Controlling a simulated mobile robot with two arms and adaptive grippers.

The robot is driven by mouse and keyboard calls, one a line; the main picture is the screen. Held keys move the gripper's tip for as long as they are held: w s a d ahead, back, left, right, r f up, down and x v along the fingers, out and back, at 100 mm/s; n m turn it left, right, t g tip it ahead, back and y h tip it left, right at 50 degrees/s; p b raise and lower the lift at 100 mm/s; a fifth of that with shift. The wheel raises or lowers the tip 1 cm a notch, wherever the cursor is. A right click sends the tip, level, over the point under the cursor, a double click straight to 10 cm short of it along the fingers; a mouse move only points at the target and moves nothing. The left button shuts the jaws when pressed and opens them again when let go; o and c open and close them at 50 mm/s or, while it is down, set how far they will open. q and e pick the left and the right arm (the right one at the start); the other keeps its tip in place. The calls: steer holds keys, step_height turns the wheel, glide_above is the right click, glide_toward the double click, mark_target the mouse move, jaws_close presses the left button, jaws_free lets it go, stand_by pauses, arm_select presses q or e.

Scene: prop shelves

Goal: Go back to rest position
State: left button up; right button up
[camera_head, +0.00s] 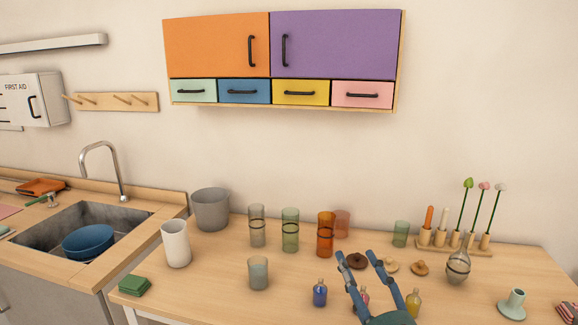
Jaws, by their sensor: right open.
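My right gripper (368,272) is at the lower middle right of the head view, over the front part of the wooden table (220,290). Its two blue-grey fingers are spread apart and point away from me. Nothing is held between them. A small pink bottle (363,298) shows partly behind the fingers. A blue bottle (320,292) stands just left of the gripper and a yellow bottle (413,303) just right of it. My left gripper is not in view.
Several tall glasses (290,230) stand mid-table, with an orange one (325,235) near the gripper. A flask (458,267) and a wooden rack with flowers (460,247) are at right. A white vase (175,243) and grey bin (210,209) stand left. Cabinets (335,45) hang above.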

steer(key=s+d+f+m+g+h, duration=0.2)
steer(key=s+d+f+m+g, duration=0.15)
steer(key=f, duration=0.35)
steer(key=s+d+f+m+g+h, duration=0.15)
steer(key=s+f+m, duration=0.25)
steer(key=f, duration=0.4)
steer(key=s+d+f+m+g+h, duration=0.2)
steer(key=s+d+f+m+g, duration=0.15)
steer(key=f, duration=0.35)
steer(key=s+a+f+m+g+y, duration=0.1)
steer(key=s+f+m+g, duration=0.3)
steer(key=s, duration=0.6)
steer(key=s+a+f+m+g+y, duration=0.15)
steer(key=s+f+g, duration=0.25)
steer(key=s+f, duration=0.45)
steer(key=s+d+f+h, duration=0.1)
steer(key=s+f, duration=0.1)
steer(key=f, duration=1.1)
steer(key=s+f, duration=0.2)
steer(key=f, duration=1)
steer(key=s+d+f+g, duration=0.2)
steer(key=s+d+f, duration=0.1)
steer(key=s+f, duration=1.2)
steer(key=shift+s, duration=0.7)
steer(key=shift+f, duration=0.1)
